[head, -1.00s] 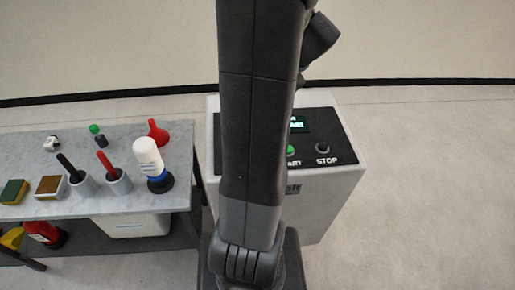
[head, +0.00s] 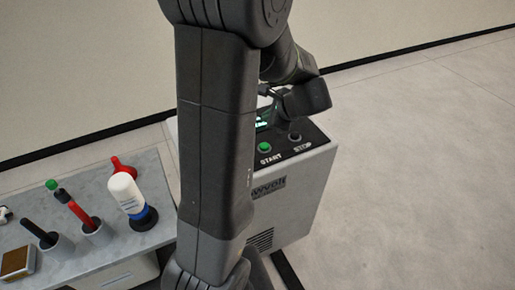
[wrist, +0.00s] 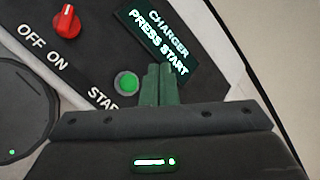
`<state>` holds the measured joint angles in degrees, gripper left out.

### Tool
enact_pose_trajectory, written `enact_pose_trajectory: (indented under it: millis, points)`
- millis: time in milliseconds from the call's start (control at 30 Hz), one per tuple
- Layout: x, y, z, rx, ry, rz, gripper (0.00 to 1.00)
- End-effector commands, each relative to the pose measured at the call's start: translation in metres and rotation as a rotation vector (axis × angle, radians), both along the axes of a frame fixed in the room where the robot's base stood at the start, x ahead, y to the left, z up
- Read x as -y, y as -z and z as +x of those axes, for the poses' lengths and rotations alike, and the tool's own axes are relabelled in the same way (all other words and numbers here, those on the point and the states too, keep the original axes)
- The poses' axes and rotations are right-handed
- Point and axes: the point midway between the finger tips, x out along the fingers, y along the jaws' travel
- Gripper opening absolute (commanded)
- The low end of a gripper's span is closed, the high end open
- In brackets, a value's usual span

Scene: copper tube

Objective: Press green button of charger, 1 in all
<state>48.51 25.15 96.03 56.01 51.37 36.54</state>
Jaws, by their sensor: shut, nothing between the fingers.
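The charger (head: 305,190) is a pale box with a dark sloped top panel. Its green START button (head: 264,147) shows in the head view, left of the dark STOP button (head: 295,137). In the wrist view the green button (wrist: 128,83) sits just left of my gripper (wrist: 158,72). My gripper's fingers are together with nothing between them. They lie over the panel close to the button; I cannot tell their height above it. The charger's screen (wrist: 160,40) reads "CHARGER PRESS START". In the head view my arm hides the fingertips.
A red OFF/ON knob (wrist: 67,23) sits on the panel. Left of the charger, a grey table (head: 95,262) holds a white bottle (head: 125,195), a red funnel (head: 121,168), tools in cups and a brown sponge (head: 17,262). The floor right of the charger is clear.

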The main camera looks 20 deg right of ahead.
Motion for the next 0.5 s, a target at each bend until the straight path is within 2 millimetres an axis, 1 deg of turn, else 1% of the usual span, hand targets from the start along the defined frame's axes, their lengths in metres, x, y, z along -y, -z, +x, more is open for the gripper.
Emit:
enact_pose_trajectory:
  millis: [333,500]
  points:
    - [0.0002,0.0007,-0.0001,0.0,0.0,0.0,0.0]
    - [0.0001,0.0085,0.0,0.0,0.0,0.0,0.0]
